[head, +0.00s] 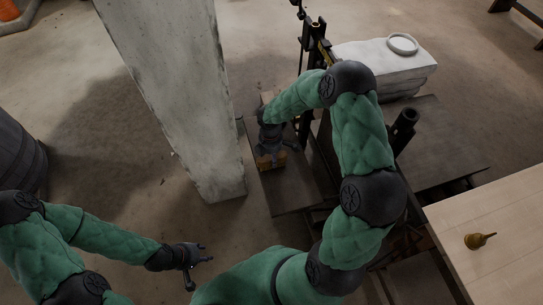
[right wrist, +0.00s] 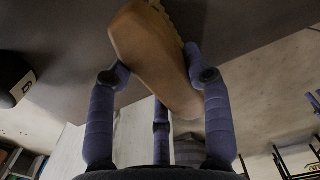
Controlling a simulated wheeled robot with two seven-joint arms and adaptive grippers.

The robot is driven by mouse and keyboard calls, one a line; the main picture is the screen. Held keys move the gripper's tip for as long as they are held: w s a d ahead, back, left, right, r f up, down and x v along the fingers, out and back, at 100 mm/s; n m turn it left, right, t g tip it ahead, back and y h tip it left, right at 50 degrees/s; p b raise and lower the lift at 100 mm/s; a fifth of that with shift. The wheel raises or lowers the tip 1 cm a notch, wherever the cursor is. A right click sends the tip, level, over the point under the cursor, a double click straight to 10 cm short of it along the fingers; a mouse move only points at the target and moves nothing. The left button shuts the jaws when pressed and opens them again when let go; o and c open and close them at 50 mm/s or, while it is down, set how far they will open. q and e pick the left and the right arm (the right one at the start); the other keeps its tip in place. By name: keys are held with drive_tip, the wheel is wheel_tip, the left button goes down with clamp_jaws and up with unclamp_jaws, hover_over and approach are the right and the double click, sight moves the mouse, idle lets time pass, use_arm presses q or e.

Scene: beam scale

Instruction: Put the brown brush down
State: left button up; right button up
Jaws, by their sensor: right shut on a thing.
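The brown brush (head: 271,161) is in my right gripper (head: 268,148), above or on the dark left plate (head: 290,196) of the beam scale. In the head view the gripper covers part of it, and I cannot tell whether the brush touches the plate. In the right wrist view the brush (right wrist: 150,50) lies tilted between the fingers of the right gripper (right wrist: 155,80), which are shut on it. My left gripper (head: 195,267) is open and empty over the floor at the lower left.
A concrete pillar (head: 180,90) stands close left of the plate. The scale's dark upright post (head: 306,45) rises behind. A wooden table (head: 500,215) with a small brass bell-like object (head: 480,240) is at the right. A pale block (head: 385,65) carries a white ring (head: 402,43).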

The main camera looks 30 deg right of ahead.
drive_tip(key=o, duration=1.2)
drive_tip(key=shift+f, duration=0.1)
wheel_tip(320, 180, up, 12)
drive_tip(key=p, duration=0.5)
drive_tip(key=s+a+f+m+y, duration=0.1)
drive_tip(key=s+a+f+m, duration=0.4)
drive_tip(key=s+a+m, duration=0.1)
drive_tip(key=s+a+f+m+y, duration=0.1)
drive_tip(key=s+a+f+m, duration=0.4)
drive_tip(key=s+a+f, duration=0.1)
drive_tip(key=s+a+f+m+y, duration=0.2)
drive_tip(key=s+a+f+m, duration=0.3)
drive_tip(key=s+a+m, duration=0.1)
drive_tip(key=shift+a+f+m+t, duration=0.15)
drive_tip(key=shift+f+m+t, duration=0.15)
drive_tip(key=shift+f, duration=0.1)
